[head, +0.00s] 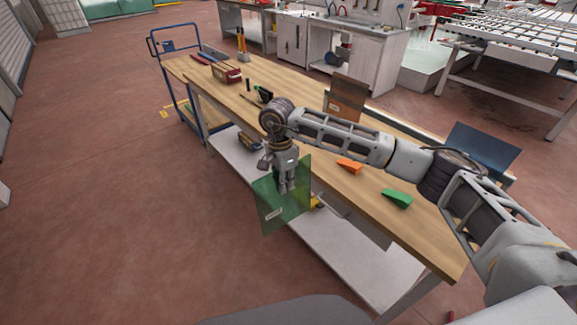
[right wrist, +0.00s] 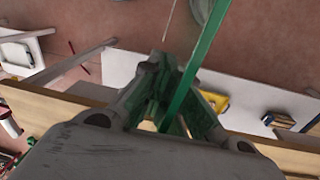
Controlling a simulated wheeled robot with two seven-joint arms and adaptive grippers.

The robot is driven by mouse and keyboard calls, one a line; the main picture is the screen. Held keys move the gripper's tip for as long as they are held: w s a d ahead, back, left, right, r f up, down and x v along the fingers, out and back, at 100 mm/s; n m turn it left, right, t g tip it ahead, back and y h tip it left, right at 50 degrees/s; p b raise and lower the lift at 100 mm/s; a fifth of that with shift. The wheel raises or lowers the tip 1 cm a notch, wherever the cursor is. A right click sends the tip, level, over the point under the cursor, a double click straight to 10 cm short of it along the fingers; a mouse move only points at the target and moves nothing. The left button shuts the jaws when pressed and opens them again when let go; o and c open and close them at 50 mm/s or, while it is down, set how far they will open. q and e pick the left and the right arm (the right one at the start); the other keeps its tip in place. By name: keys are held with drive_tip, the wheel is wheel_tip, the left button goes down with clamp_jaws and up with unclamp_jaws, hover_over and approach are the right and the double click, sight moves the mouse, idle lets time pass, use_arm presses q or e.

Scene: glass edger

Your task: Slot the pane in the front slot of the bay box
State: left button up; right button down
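My right gripper (head: 286,186) is shut on a see-through green pane (head: 273,212) with a small pale label. The pane hangs upright and slightly tilted beside the long edge of the wooden bench, out over the lower shelf. In the right wrist view the green pane (right wrist: 207,45) shows edge-on between the fingers (right wrist: 182,110). A brown pane (head: 345,98) stands on the bench behind my right forearm, and a dark blue pane (head: 483,148) stands at its far right. I cannot make out a slotted bay box for certain. My left gripper is not in view.
The wooden bench (head: 430,228) carries an orange wedge (head: 349,166), a green wedge (head: 397,199) and a red box (head: 227,74). The pale lower shelf (head: 352,262) holds a yellow item (right wrist: 213,101) and a dark box (head: 248,141). The floor at the left is clear.

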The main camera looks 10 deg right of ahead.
sight(285, 207)
drive_tip(key=f+n, duration=0.1)
drive_tip(key=f, duration=0.2)
drive_tip(key=s+f+n, duration=0.1)
drive_tip(key=f+n, duration=0.1)
drive_tip(key=s+f+n, duration=0.1)
drive_tip(key=f, duration=0.2)
drive_tip(key=shift+s+a+f+n, duration=0.1)
drive_tip(key=shift+a+f+n, duration=0.1)
drive_tip(key=shift+f+n, duration=0.15)
drive_tip(key=s+d+f+n, duration=0.3)
drive_tip(key=d+f+n, duration=0.1)
drive_tip(key=f, duration=0.4)
drive_tip(key=s+d+f+n+t, duration=0.1)
drive_tip(key=s+d+f+n, duration=0.3)
drive_tip(key=d+f, duration=0.3)
drive_tip(key=shift+f+n+h, duration=0.4)
drive_tip(key=shift+f+n, duration=0.05)
drive_tip(key=shift+f, duration=0.3)
